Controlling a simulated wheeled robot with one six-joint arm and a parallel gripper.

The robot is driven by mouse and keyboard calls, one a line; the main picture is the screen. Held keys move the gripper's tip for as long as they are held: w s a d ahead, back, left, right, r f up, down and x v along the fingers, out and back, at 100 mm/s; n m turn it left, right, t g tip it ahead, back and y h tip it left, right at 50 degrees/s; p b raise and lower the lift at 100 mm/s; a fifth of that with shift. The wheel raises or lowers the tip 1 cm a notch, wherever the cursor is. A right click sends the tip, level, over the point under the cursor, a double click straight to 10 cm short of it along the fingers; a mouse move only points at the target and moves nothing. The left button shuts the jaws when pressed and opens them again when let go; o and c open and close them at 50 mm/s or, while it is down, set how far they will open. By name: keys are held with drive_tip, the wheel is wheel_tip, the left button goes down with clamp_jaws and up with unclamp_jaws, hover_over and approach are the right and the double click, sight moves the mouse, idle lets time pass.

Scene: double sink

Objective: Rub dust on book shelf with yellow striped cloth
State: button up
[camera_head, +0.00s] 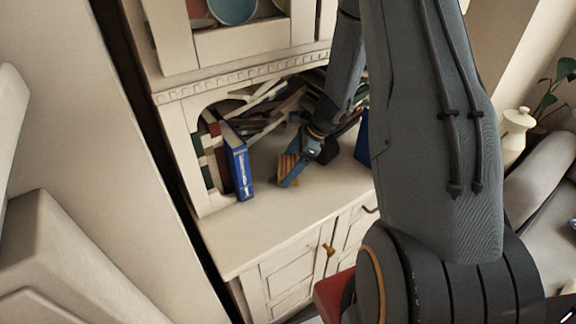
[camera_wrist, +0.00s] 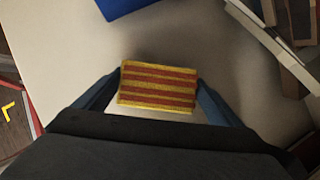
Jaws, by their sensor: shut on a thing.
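The yellow striped cloth (camera_wrist: 157,87) is a small yellow and red striped rectangle. My gripper (camera_wrist: 158,92) is shut on it, with one blue finger at each side in the wrist view. In the head view the cloth (camera_head: 287,165) hangs from my gripper (camera_head: 292,168) inside the open shelf niche, close over the shelf surface. I cannot tell whether it touches the surface. The book shelf (camera_head: 262,230) is a cream cabinet with a wide ledge. A greyish darker patch (camera_wrist: 228,60), perhaps dust, shows on the shelf to the right of the cloth in the wrist view.
A blue book (camera_head: 238,168) stands upright at the niche's left, beside red and green books. Several books lie piled (camera_head: 265,110) at the back. Another blue object (camera_head: 362,138) is partly hidden by my arm. The ledge's front left is clear.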

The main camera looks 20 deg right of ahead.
drive_tip(key=shift+s+a+f+b, duration=0.1)
drive_tip(key=shift+s+a+b, duration=0.15)
drive_tip(key=shift+a, duration=0.9)
drive_tip(key=shift+s+a+f+b, duration=0.15)
drive_tip(key=shift+s+a, duration=0.15)
drive_tip(key=shift+a, duration=0.85)
drive_tip(key=shift+s+a+r, duration=0.1)
drive_tip(key=shift+s+a, duration=0.05)
drive_tip(key=shift+a, duration=0.65)
drive_tip(key=shift+s+a+r, duration=0.1)
drive_tip(key=shift+s+a, duration=0.05)
drive_tip(key=shift+a, duration=0.6)
drive_tip(key=shift+w+d+r+p, duration=0.1)
drive_tip(key=shift+r+p, duration=2.2)
drive_tip(key=shift+r, duration=0.7)
wheel_tip(320, 180, up, 3)
drive_tip(key=shift+p, duration=1.2)
